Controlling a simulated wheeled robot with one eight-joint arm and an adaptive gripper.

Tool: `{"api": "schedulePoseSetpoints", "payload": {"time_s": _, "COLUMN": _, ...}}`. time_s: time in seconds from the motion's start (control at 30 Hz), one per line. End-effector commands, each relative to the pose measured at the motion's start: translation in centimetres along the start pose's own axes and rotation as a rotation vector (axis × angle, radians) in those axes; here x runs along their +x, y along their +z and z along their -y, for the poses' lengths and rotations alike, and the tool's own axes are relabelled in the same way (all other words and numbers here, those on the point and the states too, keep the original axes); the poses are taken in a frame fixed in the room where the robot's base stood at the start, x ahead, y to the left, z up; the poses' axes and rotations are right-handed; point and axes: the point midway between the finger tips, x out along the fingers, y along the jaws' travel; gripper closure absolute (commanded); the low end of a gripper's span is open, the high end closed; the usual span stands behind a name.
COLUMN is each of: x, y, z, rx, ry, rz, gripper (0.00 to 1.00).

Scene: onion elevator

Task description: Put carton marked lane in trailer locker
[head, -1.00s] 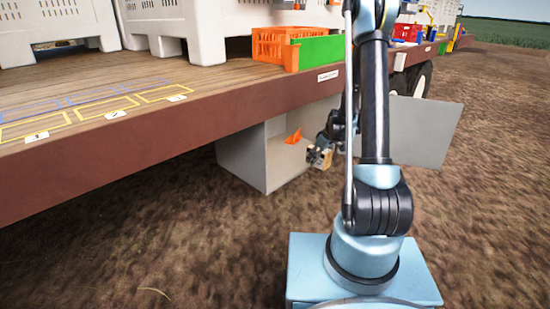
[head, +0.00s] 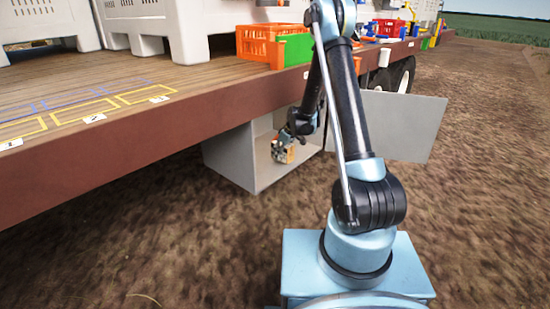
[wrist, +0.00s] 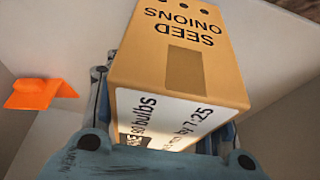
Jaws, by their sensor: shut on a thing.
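My gripper (head: 286,142) is shut on a small brown carton (head: 284,154) at the opening of the grey trailer locker (head: 228,158) under the deck. In the wrist view the carton (wrist: 172,65) fills the middle between my fingers, tilted. Its top reads "SEED ONIONS" upside down. Its white label shows "90 bulbs" and "by 7:25"; a black patch ending in "NE" is partly hidden by my finger. Pale locker walls surround it. I cannot tell whether it touches the locker floor. The locker door (head: 400,125) stands open to the right.
An orange folded piece (wrist: 38,93) lies inside the locker, left of the carton in the wrist view. The brown deck edge (head: 130,128) overhangs the locker. An orange crate (head: 268,45) and white bins (head: 160,18) stand on the deck. Bare soil lies in front.

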Motion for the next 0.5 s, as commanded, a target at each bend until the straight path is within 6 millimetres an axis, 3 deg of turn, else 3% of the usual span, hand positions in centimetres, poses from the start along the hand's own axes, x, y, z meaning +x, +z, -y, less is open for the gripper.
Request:
{"api": "schedulePoseSetpoints", "payload": {"time_s": 0.1, "x": 0.7, "y": -1.7, "z": 0.1, "rx": 0.0, "ry": -0.001, "rz": 0.0, "gripper": 0.9}}
{"api": "schedulePoseSetpoints", "payload": {"time_s": 0.5, "x": 1.8, "y": -4.2, "z": 0.1, "rx": 0.0, "ry": -0.001, "rz": 0.0, "gripper": 0.9}}
